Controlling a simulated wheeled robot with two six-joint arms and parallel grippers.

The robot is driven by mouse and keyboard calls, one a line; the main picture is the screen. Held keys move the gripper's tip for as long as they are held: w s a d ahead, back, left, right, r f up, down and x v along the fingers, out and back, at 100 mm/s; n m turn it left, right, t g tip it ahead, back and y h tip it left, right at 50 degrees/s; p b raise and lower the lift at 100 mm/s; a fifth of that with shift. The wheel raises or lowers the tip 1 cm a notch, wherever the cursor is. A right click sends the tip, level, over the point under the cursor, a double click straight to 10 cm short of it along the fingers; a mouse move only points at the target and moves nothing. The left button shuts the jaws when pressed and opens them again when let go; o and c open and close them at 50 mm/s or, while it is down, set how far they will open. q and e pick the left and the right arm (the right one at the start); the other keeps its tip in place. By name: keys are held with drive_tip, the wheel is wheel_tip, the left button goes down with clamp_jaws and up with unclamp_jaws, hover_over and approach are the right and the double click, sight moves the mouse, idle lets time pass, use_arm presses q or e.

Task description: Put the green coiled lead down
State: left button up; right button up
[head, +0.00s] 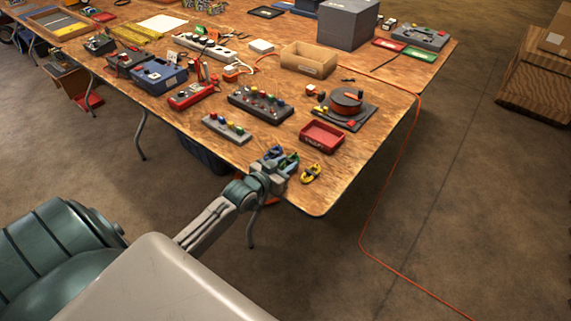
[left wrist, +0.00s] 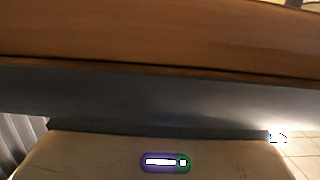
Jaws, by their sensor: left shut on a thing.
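My left gripper (head: 284,166) is at the near edge of the wooden table, shut on the green coiled lead (head: 290,160). The fingers hide part of the lead, and I cannot tell whether it touches the tabletop. A blue coiled lead (head: 273,152) lies just behind and to the left of the gripper. A yellow coiled lead (head: 311,173) lies to its right, near the table corner. The left wrist view shows a brown table surface and its edge (left wrist: 160,66) close up, with no lead visible. My right gripper is not in view.
The wooden table (head: 285,200) has a little bare room at its near corner. A red tray (head: 321,137), a grey strip with coloured knobs (head: 227,129) and a black board with knobs (head: 260,106) stand behind the gripper. An orange cable (head: 379,205) hangs off the right edge.

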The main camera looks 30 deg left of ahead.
use_arm(q)
drive_tip(key=o, duration=1)
drive_tip(key=shift+f, duration=0.15)
